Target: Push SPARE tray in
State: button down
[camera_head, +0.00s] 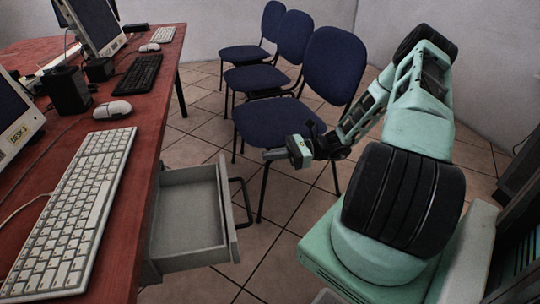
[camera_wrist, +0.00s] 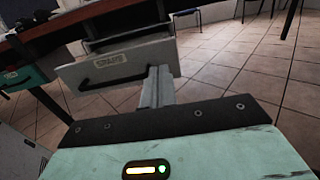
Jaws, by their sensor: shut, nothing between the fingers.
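The SPARE tray (camera_head: 190,205) is a grey open drawer, pulled out from under the red desk in the head view. It looks empty in the part I see. In the wrist view its front panel (camera_wrist: 150,58) bears a small label that seems to read SPARE and a black bar handle (camera_wrist: 98,77). My gripper (camera_head: 272,155) is shut and empty, to the right of the tray front and farther back in the head view. In the wrist view my gripper's fingers (camera_wrist: 157,82) point toward the right part of the panel; I cannot tell whether they touch it.
The red desk (camera_head: 128,230) carries a white keyboard (camera_head: 75,215), a black keyboard (camera_head: 138,74), mice and monitors. Blue chairs (camera_head: 280,120) stand in a row behind my gripper. Tiled floor (camera_head: 285,240) lies clear between the tray and my body.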

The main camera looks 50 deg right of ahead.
jog(key=b+x, duration=0.1)
jog(key=x, duration=0.9)
jog(key=shift+a, duration=0.2)
jog(key=shift+w, duration=0.2)
jog(key=p, duration=0.6)
send_over(183, 188)
jog(key=shift+r, duration=0.1)
